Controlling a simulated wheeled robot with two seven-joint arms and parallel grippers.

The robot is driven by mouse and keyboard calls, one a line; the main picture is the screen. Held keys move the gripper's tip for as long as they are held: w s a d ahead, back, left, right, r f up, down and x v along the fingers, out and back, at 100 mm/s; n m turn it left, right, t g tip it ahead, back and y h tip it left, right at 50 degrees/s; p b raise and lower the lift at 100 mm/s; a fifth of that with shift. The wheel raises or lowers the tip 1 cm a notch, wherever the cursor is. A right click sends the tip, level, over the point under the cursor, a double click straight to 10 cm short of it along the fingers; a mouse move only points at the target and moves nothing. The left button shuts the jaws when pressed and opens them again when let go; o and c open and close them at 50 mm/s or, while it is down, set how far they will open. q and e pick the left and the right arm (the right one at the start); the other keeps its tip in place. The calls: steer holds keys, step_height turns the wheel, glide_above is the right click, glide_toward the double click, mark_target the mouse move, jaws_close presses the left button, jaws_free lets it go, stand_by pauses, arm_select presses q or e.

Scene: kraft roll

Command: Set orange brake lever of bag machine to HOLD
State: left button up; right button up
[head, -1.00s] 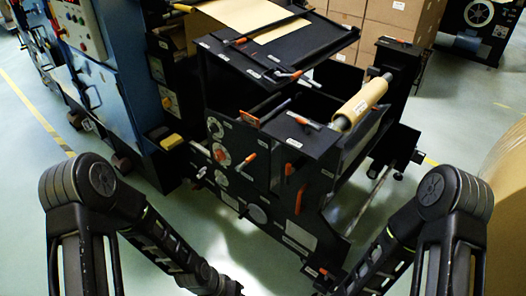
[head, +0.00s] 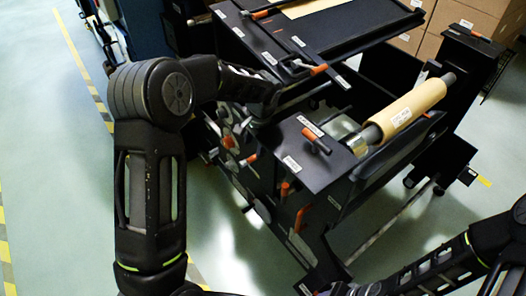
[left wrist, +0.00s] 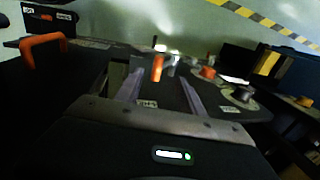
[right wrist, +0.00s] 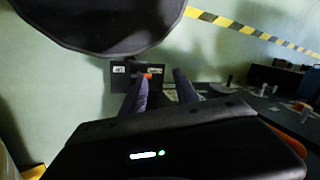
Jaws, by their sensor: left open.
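The black bag machine (head: 322,176) carries several orange-handled levers on its front and top, and I cannot tell which is the brake lever. An orange lever (head: 299,219) sits low on its front panel, and another orange handle (head: 285,189) is just above. My left gripper (left wrist: 161,76) is open and empty; in the head view its arm reaches over the machine's front and hides part of it. In the left wrist view an upright orange handle (left wrist: 157,68) shows between the fingers, apparently beyond them. My right gripper (right wrist: 161,77) is open and empty, away from the levers. No HOLD mark is readable.
A kraft paper roll (head: 405,113) lies on a shaft at the machine's right. A large orange handle (left wrist: 42,50) stands at left in the left wrist view. Cardboard boxes (head: 470,22) are stacked behind. Floor is clear at left, with yellow-black tape (head: 80,60).

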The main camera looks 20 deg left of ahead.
mark_target(253, 157)
arm_select(q)
steer(key=shift+s, duration=0.1)
steer(key=shift+x, duration=3.9)
steer(key=shift+c, duration=0.4)
jaws_close()
steer(key=shift+s+d+f, duration=0.1)
steer(key=shift+d+f, duration=0.05)
steer(key=shift+d, duration=0.05)
